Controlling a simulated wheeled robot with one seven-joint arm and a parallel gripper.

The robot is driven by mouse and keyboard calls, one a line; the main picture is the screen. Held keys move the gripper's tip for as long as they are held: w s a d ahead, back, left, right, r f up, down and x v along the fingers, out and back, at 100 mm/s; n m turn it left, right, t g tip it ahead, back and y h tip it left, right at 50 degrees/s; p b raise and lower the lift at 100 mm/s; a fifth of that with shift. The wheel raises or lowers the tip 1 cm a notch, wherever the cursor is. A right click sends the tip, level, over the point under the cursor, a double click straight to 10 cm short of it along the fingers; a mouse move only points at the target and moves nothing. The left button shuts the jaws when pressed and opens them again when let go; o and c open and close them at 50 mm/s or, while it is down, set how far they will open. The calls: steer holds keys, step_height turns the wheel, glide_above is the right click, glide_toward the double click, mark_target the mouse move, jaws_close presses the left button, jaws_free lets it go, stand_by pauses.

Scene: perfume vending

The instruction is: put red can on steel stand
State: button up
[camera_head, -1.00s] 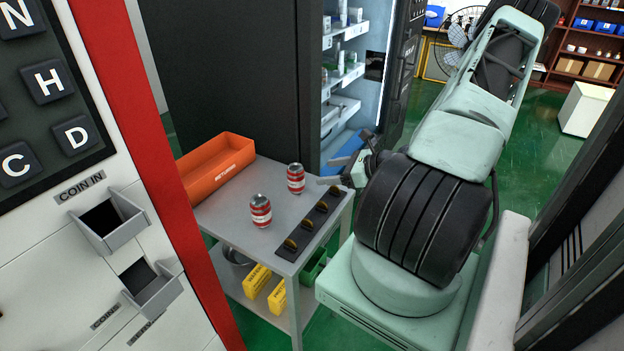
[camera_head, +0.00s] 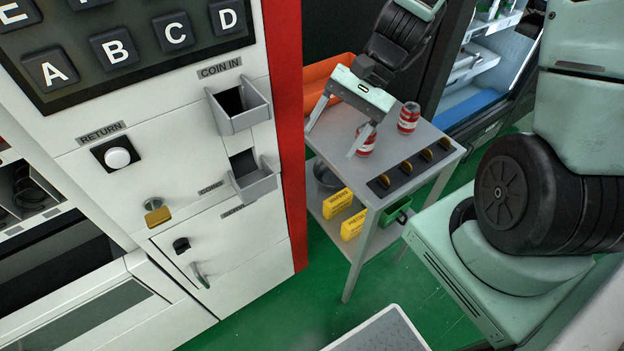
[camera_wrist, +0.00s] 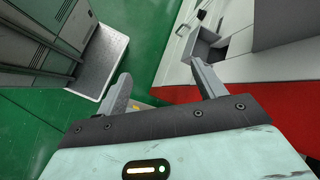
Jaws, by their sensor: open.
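Two red-and-white cans stand on the grey table. The nearer can (camera_head: 366,146) is partly hidden behind my gripper's right finger; the farther can (camera_head: 408,118) is in full view. My gripper (camera_head: 330,143) is open and empty, in front of the nearer can at the table's left side in the picture. In the wrist view my gripper (camera_wrist: 160,70) shows spread fingers with no can between them. A low stand with a grey metal-looking top (camera_head: 381,332) is on the floor at the bottom; I cannot tell if it is the steel stand.
The table (camera_head: 437,150) carries a strip of coins (camera_head: 413,166) and an orange bin (camera_head: 320,78). Yellow boxes (camera_head: 338,203) sit on its lower shelf. The vending machine (camera_head: 220,160) stands close at left. Green floor (camera_head: 300,320) is open in front.

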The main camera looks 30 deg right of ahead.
steer(key=s+a+r+n+h, duration=0.3)
steer(key=s+a+n, duration=0.3)
steer(key=n, duration=0.2)
steer(key=s+a+r+n+t+h, duration=0.1)
steer(key=s+a+r+n+h, duration=0.3)
steer(key=n, duration=0.5)
steer(key=shift+s+a, duration=1.15)
steer(key=shift+s, duration=0.35)
steer(key=shift+f, duration=0.1)
